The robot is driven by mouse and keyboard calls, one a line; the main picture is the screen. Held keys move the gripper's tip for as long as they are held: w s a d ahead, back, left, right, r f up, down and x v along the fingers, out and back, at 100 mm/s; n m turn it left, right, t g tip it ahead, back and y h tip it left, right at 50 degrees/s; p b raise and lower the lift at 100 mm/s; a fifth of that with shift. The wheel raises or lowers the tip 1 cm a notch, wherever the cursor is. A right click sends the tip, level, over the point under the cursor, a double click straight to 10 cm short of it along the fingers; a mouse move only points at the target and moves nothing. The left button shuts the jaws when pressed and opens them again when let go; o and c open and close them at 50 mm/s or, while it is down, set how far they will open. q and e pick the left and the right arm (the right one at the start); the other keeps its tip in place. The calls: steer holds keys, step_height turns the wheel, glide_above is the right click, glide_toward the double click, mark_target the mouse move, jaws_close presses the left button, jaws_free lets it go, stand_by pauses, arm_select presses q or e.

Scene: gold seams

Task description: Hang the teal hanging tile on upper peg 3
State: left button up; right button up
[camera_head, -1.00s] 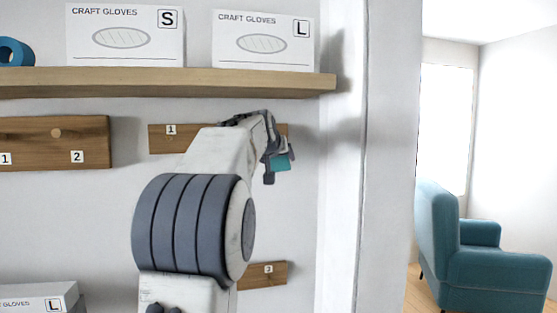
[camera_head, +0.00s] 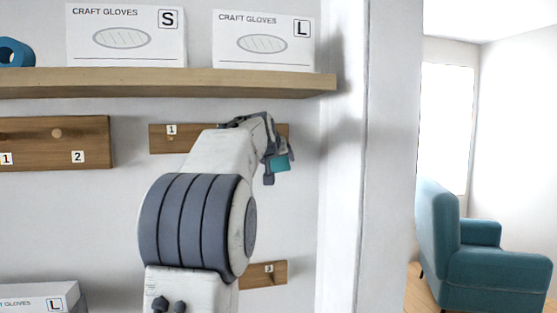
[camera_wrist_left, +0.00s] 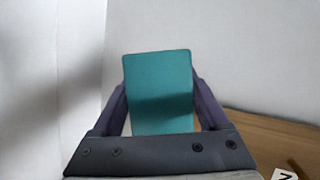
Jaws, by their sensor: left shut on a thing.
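The teal hanging tile (camera_wrist_left: 159,88) is held between the two fingers of my left gripper in the left wrist view. In the head view only a small teal part (camera_head: 281,164) shows beside my left gripper (camera_head: 272,165), which is shut on it. The gripper is in front of the right end of the upper peg board (camera_head: 158,143). Label 1 (camera_head: 171,130) shows on that board. I cannot tell whether the tile touches a peg. My right gripper is not in view.
A wooden shelf (camera_head: 200,84) with glove boxes (camera_head: 127,36) runs above the gripper. A lower board (camera_head: 250,277) with label 3 and a left board (camera_head: 95,145) with label 2 are on the wall. A white wall edge (camera_head: 345,200) stands to the right.

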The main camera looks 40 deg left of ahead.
arm_select(q)
steer(key=shift+w+a+f, duration=0.3)
steer(key=shift+a+f, duration=0.05)
steer(key=shift+a, duration=0.05)
stand_by(0.7)
stand_by(0.6)
steer(key=o, duration=1.4)
steer(key=b+v, duration=0.4)
steer(key=v, duration=0.6)
steer(key=shift+s+d+r, duration=0.1)
steer(key=shift+s+d, duration=0.05)
steer(key=shift+s, duration=0.1)
